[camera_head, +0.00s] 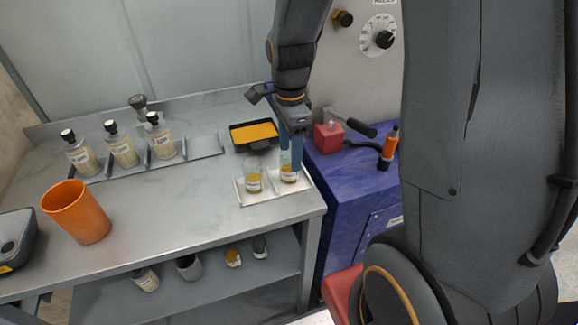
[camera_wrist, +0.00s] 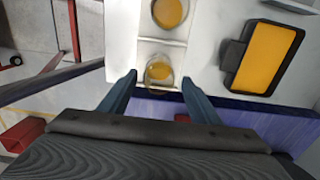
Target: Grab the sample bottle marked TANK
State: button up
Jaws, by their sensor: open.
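Two small clear sample bottles with amber contents and white labels stand upright in a white two-part tray (camera_head: 245,200). The left bottle (camera_head: 253,182) is clear of my gripper. The right bottle (camera_head: 289,176) is under my gripper (camera_head: 291,155). I cannot read either label. In the wrist view, my open fingers (camera_wrist: 160,80) are on either side of the near bottle (camera_wrist: 158,70), with gaps showing. I cannot tell how far down the bottle they reach. The other bottle (camera_wrist: 168,12) is farther up that view.
A black-framed tray with a yellow-orange surface (camera_head: 254,131) lies just behind the bottles. Several larger labelled bottles (camera_head: 122,150) stand in a rack at the back left. An orange cup (camera_head: 76,211) stands front left. A blue cabinet (camera_head: 345,205) adjoins the table's right side.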

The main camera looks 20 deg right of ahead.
aim_at(289, 164)
notch_tip(289, 164, down, 3)
jog(key=shift+s+a+f+p, duration=0.1)
jog(key=shift+s+a+p, duration=0.05)
jog(key=shift+p, duration=0.45)
jog(key=shift+f, duration=0.75)
jog(key=c, duration=1.1)
jog(key=shift+r, duration=0.1)
